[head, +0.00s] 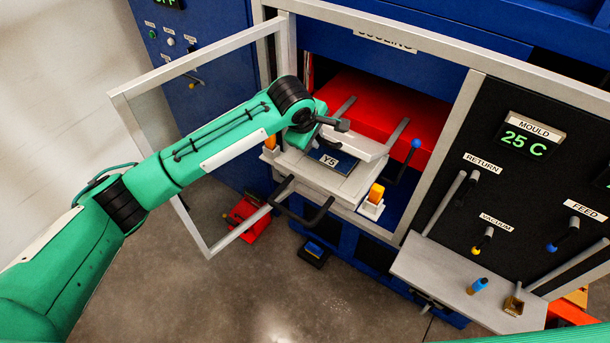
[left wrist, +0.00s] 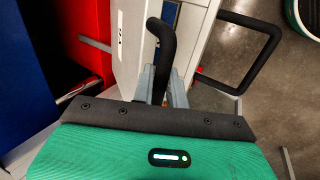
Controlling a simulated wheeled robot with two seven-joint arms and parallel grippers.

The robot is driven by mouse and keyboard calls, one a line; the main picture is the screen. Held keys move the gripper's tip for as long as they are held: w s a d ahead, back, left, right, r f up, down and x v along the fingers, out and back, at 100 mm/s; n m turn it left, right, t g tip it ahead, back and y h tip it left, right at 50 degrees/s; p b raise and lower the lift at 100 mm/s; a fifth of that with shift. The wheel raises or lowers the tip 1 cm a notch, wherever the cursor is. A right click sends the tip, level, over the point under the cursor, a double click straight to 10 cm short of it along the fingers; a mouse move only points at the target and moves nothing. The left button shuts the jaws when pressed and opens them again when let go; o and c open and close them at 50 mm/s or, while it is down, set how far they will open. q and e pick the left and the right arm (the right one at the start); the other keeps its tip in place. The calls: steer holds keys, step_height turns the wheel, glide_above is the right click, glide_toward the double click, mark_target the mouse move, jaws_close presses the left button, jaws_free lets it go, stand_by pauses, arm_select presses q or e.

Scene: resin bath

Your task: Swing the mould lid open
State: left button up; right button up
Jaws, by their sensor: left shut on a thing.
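The mould (head: 358,183) is a pale grey block with a dark blue "Y5" label on top, pulled out in front of a red block. My left gripper (left wrist: 165,88) is shut on a black bent lid handle (left wrist: 163,45), which also shows beside the gripper in the head view (head: 342,125). The lid's pale surface (left wrist: 136,72) lies beside the fingers in the left wrist view. My right gripper is not in view.
A framed clear door (head: 207,243) stands open left of the mould. A black pull bar (head: 305,215) juts from the front. A shelf (head: 440,275) with small items is at right. Floor in front is mostly clear.

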arm_select(q)
steer(key=shift+w+d+r, duration=0.25)
steer(key=shift+w+r, duration=0.15)
steer(key=shift+r, duration=0.3)
steer(key=shift+w+d+r, duration=0.5)
steer(key=shift+w+r, duration=0.2)
steer(key=shift+r, duration=0.05)
steer(key=shift+w+d+r, duration=0.55)
steer(key=shift+w+r, duration=0.15)
steer(key=shift+r, duration=0.1)
steer(key=shift+w+d+r, duration=0.5)
steer(key=shift+w+r, duration=0.2)
steer(key=shift+r, duration=0.05)
steer(key=w+d+r, duration=0.4)
steer(key=w+d, duration=0.1)
steer(key=w, duration=0.2)
steer(key=shift+w+d, duration=0.35)
steer(key=shift+w, duration=0.05)
